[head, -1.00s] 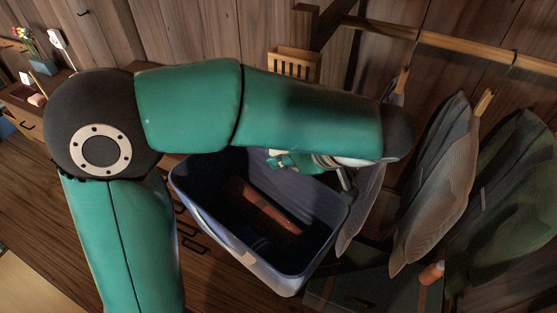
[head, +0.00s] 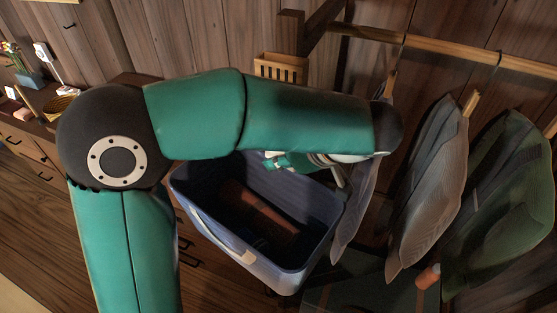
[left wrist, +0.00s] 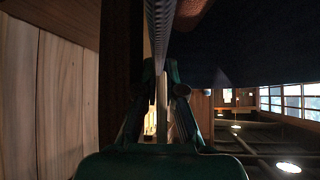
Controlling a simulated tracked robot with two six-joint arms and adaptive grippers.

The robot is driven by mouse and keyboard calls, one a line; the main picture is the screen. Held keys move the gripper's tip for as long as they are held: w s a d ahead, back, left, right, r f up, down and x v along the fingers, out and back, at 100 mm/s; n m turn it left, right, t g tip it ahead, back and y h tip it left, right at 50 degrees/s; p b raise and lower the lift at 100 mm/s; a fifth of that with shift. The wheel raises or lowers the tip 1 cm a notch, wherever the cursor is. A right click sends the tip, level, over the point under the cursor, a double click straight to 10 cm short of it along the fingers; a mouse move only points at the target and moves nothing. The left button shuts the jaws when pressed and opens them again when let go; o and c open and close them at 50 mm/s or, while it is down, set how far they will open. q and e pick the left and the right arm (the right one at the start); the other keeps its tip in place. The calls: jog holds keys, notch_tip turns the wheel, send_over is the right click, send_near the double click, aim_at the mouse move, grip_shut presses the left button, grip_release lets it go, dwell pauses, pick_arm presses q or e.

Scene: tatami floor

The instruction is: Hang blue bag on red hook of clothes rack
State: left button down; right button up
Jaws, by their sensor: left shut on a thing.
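The blue bag (head: 225,226) hangs open-topped below my left forearm in the head view, with a pale patch on its near side. A reddish-brown thing shows inside it. My left gripper (head: 338,178) is at the bag's right rim, mostly hidden behind my forearm. In the left wrist view its fingers (left wrist: 163,92) are closed on a thin textured strip, seemingly the bag's edge or strap. A dark mass there is probably the bag's side. The clothes rack's wooden bar (head: 452,47) runs across the upper right. I cannot make out a red hook. My right gripper is not in view.
Grey clothes (head: 432,190) and a green garment (head: 505,200) hang right of the bag, close to my gripper. A slatted wooden box (head: 281,67) stands behind. A cabinet with small items (head: 35,85) is at left. An orange object (head: 428,277) sits low at right.

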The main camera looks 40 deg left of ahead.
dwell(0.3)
pick_arm(q)
jog(key=c, duration=1.2)
grip_release()
jog(key=shift+s+r, duration=0.1)
jog(key=shift+d+r, duration=0.1)
jog(key=shift+d+r, duration=0.15)
jog(key=shift+r, duration=0.05)
jog(key=v, duration=1.1)
jog(key=shift+d+f, duration=0.1)
jog(key=shift+s, duration=0.1)
